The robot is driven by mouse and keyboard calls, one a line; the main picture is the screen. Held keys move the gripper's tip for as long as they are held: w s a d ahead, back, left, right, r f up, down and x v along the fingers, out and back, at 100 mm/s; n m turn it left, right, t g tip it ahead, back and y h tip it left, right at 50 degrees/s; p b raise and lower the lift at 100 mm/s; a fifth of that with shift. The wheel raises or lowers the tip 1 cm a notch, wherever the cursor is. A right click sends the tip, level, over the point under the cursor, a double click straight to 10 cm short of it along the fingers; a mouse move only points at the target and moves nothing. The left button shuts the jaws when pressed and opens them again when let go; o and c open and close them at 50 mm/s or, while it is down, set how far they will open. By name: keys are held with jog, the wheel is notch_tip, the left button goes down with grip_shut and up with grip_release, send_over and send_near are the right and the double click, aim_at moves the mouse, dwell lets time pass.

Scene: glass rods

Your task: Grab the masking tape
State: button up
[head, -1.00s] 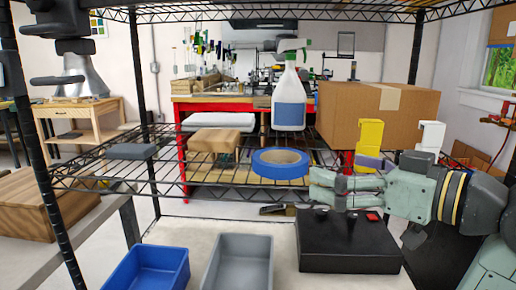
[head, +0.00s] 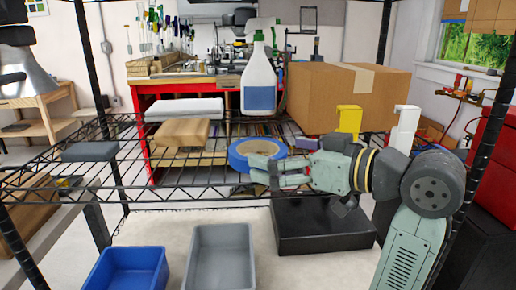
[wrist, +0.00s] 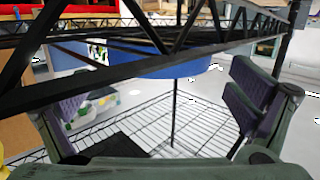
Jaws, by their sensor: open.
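The masking tape is a blue roll (head: 238,160) with a tan inner ring, lying flat on the wire shelf (head: 150,195) near its front edge. My gripper (head: 264,173) reaches in from the right, and its fingers overlap the front right part of the roll in the head view. In the wrist view the roll (wrist: 170,66) shows between my two spread finger pads, farther out, partly hidden behind dark shelf bars. My gripper (wrist: 158,98) is open and holds nothing. I cannot tell whether a finger touches the roll.
A spray bottle (head: 259,85) and a cardboard box (head: 345,97) stand behind the tape. A wooden block (head: 183,133) and a grey block (head: 90,151) lie to its left. Below are a blue bin (head: 125,270), a grey bin (head: 222,260) and a black box (head: 320,230).

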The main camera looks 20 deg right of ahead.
aim_at(267, 150)
jog(key=shift+x, duration=1.55)
jog(key=shift+c, duration=0.2)
jog(key=c, duration=0.9)
jog(key=shift+r, duration=0.15)
